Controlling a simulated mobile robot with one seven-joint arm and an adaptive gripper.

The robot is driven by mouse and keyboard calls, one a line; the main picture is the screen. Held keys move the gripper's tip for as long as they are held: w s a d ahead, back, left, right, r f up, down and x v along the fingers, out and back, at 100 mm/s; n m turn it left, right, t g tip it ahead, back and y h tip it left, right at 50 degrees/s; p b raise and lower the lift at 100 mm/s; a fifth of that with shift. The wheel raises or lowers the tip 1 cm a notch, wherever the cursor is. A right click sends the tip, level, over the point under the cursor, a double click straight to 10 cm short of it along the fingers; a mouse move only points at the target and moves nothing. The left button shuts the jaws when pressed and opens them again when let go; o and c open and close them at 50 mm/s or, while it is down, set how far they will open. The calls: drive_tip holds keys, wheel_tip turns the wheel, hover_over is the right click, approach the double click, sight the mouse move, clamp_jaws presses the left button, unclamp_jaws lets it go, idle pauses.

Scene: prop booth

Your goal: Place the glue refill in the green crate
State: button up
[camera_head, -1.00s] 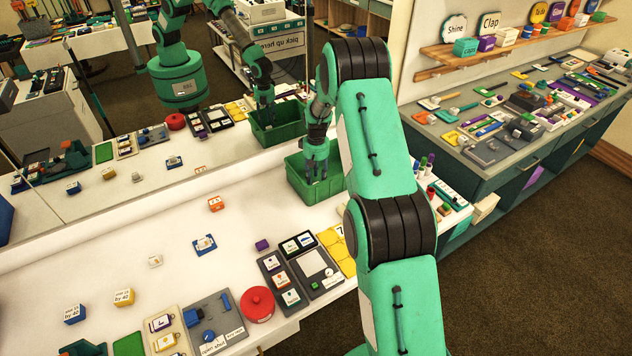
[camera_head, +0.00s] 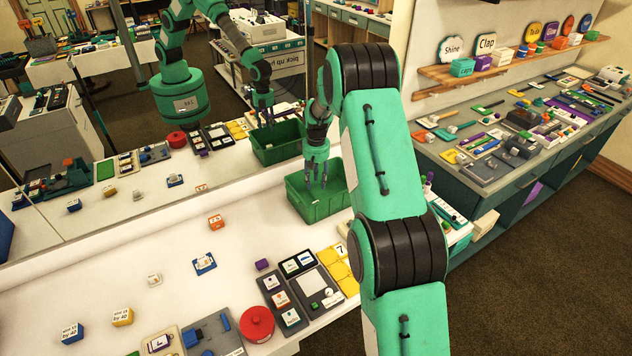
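The green crate (camera_head: 318,209) stands at the back of the white table. My gripper (camera_head: 316,184) points down over the crate, with its fingertips at or just inside the opening. The fingers look spread, with a gap between them and nothing visible held. I cannot pick out the glue refill in this view. The crate's near wall hides most of its floor, so I cannot tell what lies inside.
A mirror behind the table reflects the crate (camera_head: 279,146) and my arm. On the white table (camera_head: 190,262) are an orange block (camera_head: 216,222), a red round tin (camera_head: 257,323), a dark card tray (camera_head: 281,301) and yellow cards (camera_head: 339,270). A side counter stands right.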

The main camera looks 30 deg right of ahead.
drive_tip(key=shift+r, duration=0.1)
drive_tip(key=s+a+r+t, duration=0.1)
drive_tip(key=s+a+r, duration=0.45)
drive_tip(key=r, duration=0.45)
drive_tip(key=s+a+r+t, duration=0.1)
drive_tip(key=s+a+r, duration=0.45)
drive_tip(key=r, duration=0.45)
drive_tip(key=s+a+r+t, duration=0.1)
drive_tip(key=s+a+r, duration=0.45)
drive_tip(key=r, duration=0.45)
drive_tip(key=s+a+r+t, duration=0.1)
drive_tip(key=s+a+r, duration=0.3)
drive_tip(key=s, duration=0.4)
drive_tip(key=s+a+r, duration=0.3)
drive_tip(key=s+a, duration=0.1)
drive_tip(key=s, duration=0.4)
drive_tip(key=s+a+f+t, duration=0.1)
drive_tip(key=s+a, duration=0.3)
drive_tip(key=s, duration=1.1)
drive_tip(key=shift+a+t, duration=0.2)
drive_tip(key=shift+t, duration=0.1)
drive_tip(key=shift+f, duration=0.25)
